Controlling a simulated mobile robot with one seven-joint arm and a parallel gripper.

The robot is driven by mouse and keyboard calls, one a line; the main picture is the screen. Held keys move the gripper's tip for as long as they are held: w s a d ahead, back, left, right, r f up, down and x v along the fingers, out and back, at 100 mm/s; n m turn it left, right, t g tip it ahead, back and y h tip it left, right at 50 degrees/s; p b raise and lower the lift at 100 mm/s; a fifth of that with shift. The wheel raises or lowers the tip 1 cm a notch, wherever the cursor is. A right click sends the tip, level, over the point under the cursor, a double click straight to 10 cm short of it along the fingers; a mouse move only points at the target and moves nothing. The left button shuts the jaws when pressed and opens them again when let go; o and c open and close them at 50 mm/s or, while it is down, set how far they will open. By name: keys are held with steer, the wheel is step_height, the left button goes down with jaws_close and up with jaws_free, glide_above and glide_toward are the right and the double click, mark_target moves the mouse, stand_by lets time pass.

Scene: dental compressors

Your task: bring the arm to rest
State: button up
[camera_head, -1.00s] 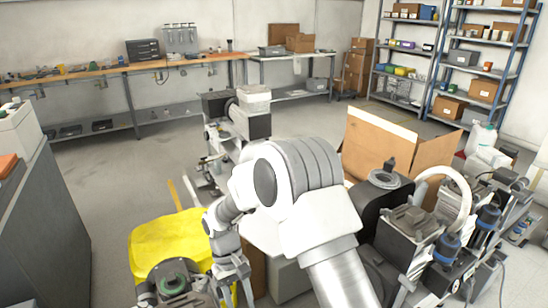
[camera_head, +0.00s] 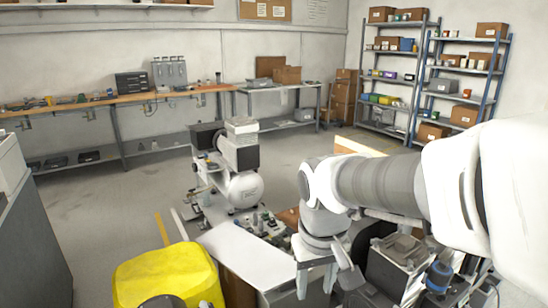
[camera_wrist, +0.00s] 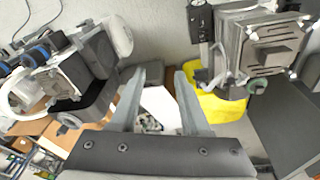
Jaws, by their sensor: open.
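My gripper (camera_head: 318,278) hangs at the lower middle of the head view, with my arm reaching in from the right edge. In the wrist view my gripper (camera_wrist: 160,88) shows two grey fingers spread apart with nothing between them. Beyond the fingers lie a white panel (camera_wrist: 160,106) and a yellow container (camera_wrist: 222,108). In the head view the white panel (camera_head: 250,254) is left of my gripper. My forearm hides part of the right side of the head view.
A compressor (camera_head: 238,165) stands on the floor behind the white panel. The yellow container (camera_head: 165,272) is at the lower left. Dark machinery (camera_head: 398,268) crowds the right of my gripper. A workbench (camera_head: 120,98) and shelves (camera_head: 455,85) line the back.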

steer(key=s+d+r+m+t, duration=0.2)
steer(key=s+d+r+t, duration=0.2)
steer(key=s+d, duration=0.45)
step_height(320, 180, up, 16)
steer(key=s+a+p, duration=0.1)
steer(key=p, duration=1.5)
steer(key=shift+s+a, duration=0.35)
